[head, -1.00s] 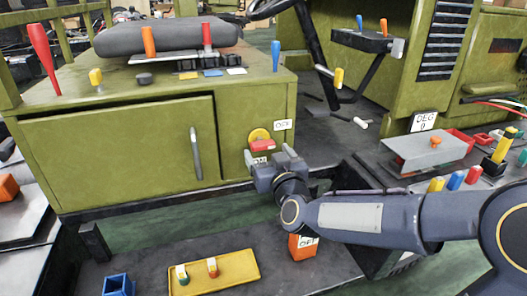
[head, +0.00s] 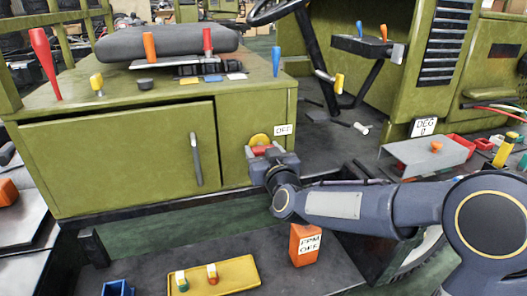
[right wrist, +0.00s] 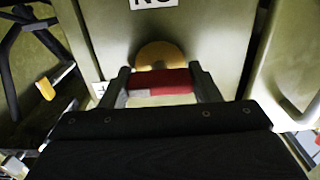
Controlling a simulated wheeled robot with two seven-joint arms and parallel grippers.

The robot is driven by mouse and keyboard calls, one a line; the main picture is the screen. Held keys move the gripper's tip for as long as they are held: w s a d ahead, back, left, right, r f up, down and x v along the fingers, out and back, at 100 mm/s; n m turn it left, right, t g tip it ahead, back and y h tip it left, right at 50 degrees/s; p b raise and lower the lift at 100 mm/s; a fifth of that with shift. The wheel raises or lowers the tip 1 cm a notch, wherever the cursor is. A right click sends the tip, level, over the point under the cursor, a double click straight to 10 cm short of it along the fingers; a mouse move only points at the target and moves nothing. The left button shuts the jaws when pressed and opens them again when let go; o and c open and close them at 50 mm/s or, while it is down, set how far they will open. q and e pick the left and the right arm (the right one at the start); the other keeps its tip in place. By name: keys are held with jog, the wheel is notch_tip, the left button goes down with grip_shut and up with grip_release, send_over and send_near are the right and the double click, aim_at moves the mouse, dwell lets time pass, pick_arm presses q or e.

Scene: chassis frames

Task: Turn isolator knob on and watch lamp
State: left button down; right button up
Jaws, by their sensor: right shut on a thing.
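The isolator knob is a red bar on a yellow disc (head: 259,140), low on the right of the green cabinet front. In the right wrist view the red bar (right wrist: 162,82) lies level across the picture, with a pale patch toward the OFF label's side. My right gripper (right wrist: 163,84) is shut on the red bar, a finger at each end. An OFF label (head: 283,130) is at its upper right; an upside-down ON label (right wrist: 153,3) shows partly in the wrist view. I cannot make out a lit lamp. My left gripper is not in view.
The cabinet door handle (head: 196,158) is left of the knob. An orange box with a label (head: 305,244) and a yellow tray (head: 236,272) lie below my right arm. A grey seat (head: 165,41) and several coloured levers stand on the cabinet top.

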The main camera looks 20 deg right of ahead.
jog(key=m+b, duration=0.2)
jog(key=m, duration=0.1)
jog(key=shift+f+b, duration=0.2)
jog(key=shift+b, duration=0.2)
jog(key=m+b, duration=0.3)
jog(key=m, duration=0.2)
jog(key=shift+m, duration=0.4)
jog(key=m+b, duration=0.2)
jog(key=m, duration=0.2)
jog(key=shift+m+b, duration=0.3)
jog(key=shift+b, duration=0.05)
jog(key=shift+r+m+b, duration=0.1)
jog(key=shift+m+b, duration=0.9)
jog(key=shift+m, duration=1.2)
jog(key=o, duration=1)
jog(key=shift+r, duration=0.1)
